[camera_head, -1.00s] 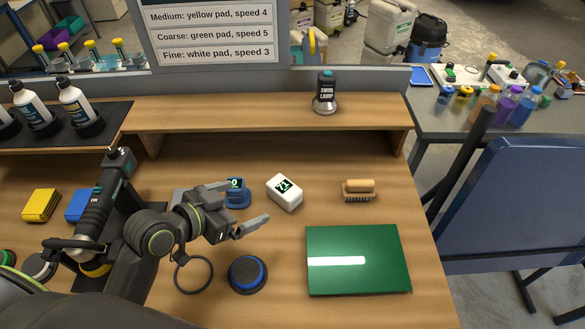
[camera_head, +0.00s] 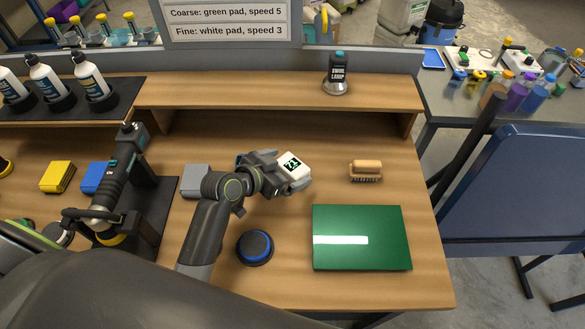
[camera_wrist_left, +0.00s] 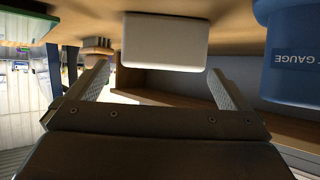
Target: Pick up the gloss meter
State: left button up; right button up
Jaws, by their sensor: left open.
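The gloss meter appears to be the white box with a dark display (camera_head: 291,162) on the wooden desk. It also shows in the left wrist view (camera_wrist_left: 165,42) as a plain white block. My left gripper (camera_head: 287,172) is open at the meter, its fingers pointing toward it in the head view. In the wrist view the open fingers (camera_wrist_left: 158,70) have the white block between and just beyond their tips, with gaps visible on both sides. I cannot tell how deep it sits between them. My right gripper is not in view.
A blue gauge (camera_wrist_left: 290,55) stands close beside the meter, mostly hidden by my gripper in the head view. A brush (camera_head: 366,171), green panel (camera_head: 362,238), blue-black round pad (camera_head: 255,247) and grey box (camera_head: 196,181) lie around. A raised shelf (camera_head: 250,93) runs behind.

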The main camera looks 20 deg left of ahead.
aim_at(297, 165)
pick_arm(q)
jog(key=shift+w+d+f, duration=0.2)
jog(key=shift+w+f, duration=0.15)
jog(key=shift+w, duration=0.1)
jog(key=shift+p+x, duration=0.65)
jog(key=shift+x, duration=1.35)
jog(key=shift+a+f, duration=0.1)
jog(key=shift+f, duration=0.05)
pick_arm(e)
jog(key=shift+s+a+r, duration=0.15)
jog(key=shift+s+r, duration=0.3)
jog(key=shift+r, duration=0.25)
